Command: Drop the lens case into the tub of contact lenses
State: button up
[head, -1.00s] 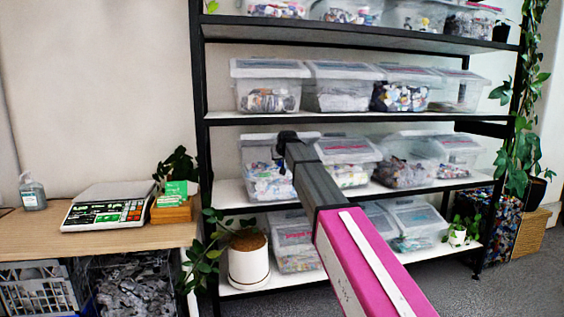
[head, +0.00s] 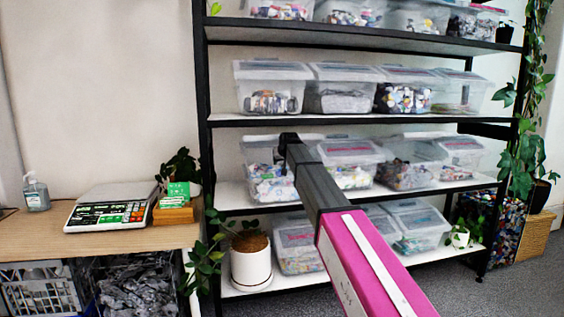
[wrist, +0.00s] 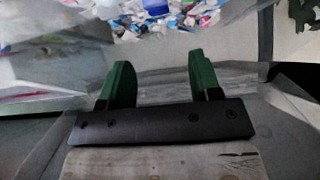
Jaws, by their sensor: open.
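My gripper (wrist: 159,72) is open, with two green fingers apart and nothing between them. In the head view my gripper (head: 288,140) is at the left clear tub (head: 259,153) on the third shelf down, partly hiding it. White, blue and red packets (wrist: 155,12) lie in a tub beyond the fingertips in the wrist view. I cannot read a label to confirm these are contact lenses. I cannot make out a lens case in either view.
A black shelf rack (head: 330,118) holds several lidded clear tubs, with a shelf board close above my gripper. Another tub (head: 350,160) stands just right of it. A potted plant (head: 250,262) is below left, and a scale (head: 108,208) sits on the wooden table (head: 130,238).

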jog(key=shift+s, duration=0.1)
jog(key=s+d, duration=0.3)
jog(key=s, duration=0.9)
jog(key=shift+s+d+r, duration=0.15)
jog(key=shift+d+r, duration=0.1)
jog(key=shift+r, duration=0.1)
jog(key=s+d+f+m+g+h, duration=0.15)
jog(key=s+d+f, duration=0.45)
jog(key=f, duration=0.6)
jog(key=s+d+f+g, duration=0.3)
jog(key=s+d+f, duration=0.35)
jog(key=f, duration=0.45)
jog(key=s+d+f+m+g+h, duration=0.15)
jog(key=s+d+f, duration=0.45)
jog(key=f, duration=0.6)
jog(key=s+d+f+g, duration=0.1)
jog(key=s+d+f, duration=0.1)
jog(key=s+f, duration=0.2)
jog(key=s+d+f+g, duration=0.2)
jog(key=s+f, duration=0.3)
jog(key=s, duration=0.5)
jog(key=shift+d+f+g, duration=0.15)
jog(key=shift+d+g, duration=0.15)
